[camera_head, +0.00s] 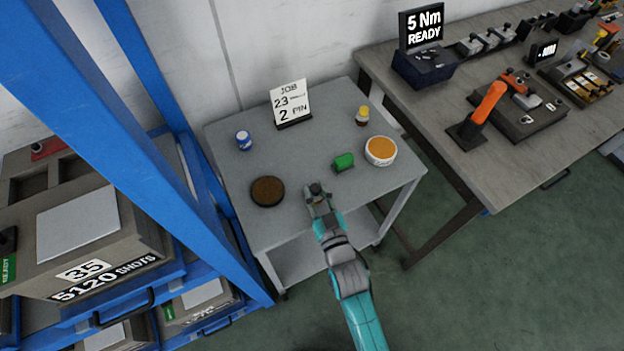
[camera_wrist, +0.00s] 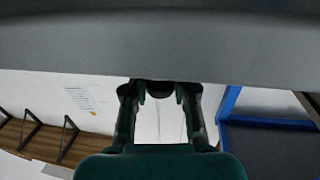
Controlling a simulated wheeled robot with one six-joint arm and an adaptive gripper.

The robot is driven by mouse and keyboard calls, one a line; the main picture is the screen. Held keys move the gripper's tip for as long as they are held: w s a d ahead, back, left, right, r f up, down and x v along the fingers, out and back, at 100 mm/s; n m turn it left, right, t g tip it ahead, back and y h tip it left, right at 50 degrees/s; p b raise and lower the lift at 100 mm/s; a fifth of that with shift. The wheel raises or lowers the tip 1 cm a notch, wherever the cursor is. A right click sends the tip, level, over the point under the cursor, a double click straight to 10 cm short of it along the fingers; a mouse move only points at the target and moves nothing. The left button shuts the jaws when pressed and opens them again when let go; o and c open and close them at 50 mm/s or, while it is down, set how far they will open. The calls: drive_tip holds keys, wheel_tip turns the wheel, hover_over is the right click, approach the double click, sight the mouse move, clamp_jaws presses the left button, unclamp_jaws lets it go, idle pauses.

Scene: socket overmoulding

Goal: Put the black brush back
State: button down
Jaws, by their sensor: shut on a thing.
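My gripper (camera_head: 318,198) is over the front part of the small grey table (camera_head: 235,218). It is shut on a small dark thing, which appears to be the black brush (camera_head: 315,187). In the wrist view the fingers (camera_wrist: 160,95) close around this dark thing (camera_wrist: 160,87), and most of it is hidden. I cannot tell whether it touches the table. A dark brown round pad or dish (camera_head: 267,191) lies to the left of my gripper.
A green block (camera_head: 344,162) and a white tub with orange contents (camera_head: 381,151) are on the right. A yellow-capped bottle (camera_head: 362,116), a job sign (camera_head: 290,104) and a blue-and-white can (camera_head: 244,140) stand farther back. A blue rack (camera_head: 180,100) borders the left. The table's middle is clear.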

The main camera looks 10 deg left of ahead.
drive_tip(key=x, duration=0.3)
drive_tip(key=shift+w+a, duration=0.1)
drive_tip(key=shift+w, duration=0.3)
drive_tip(key=shift+f, duration=0.2)
drive_tip(key=c, duration=0.9)
unclamp_jaws()
drive_tip(key=shift+r, duration=0.15)
drive_tip(key=v, duration=1.2)
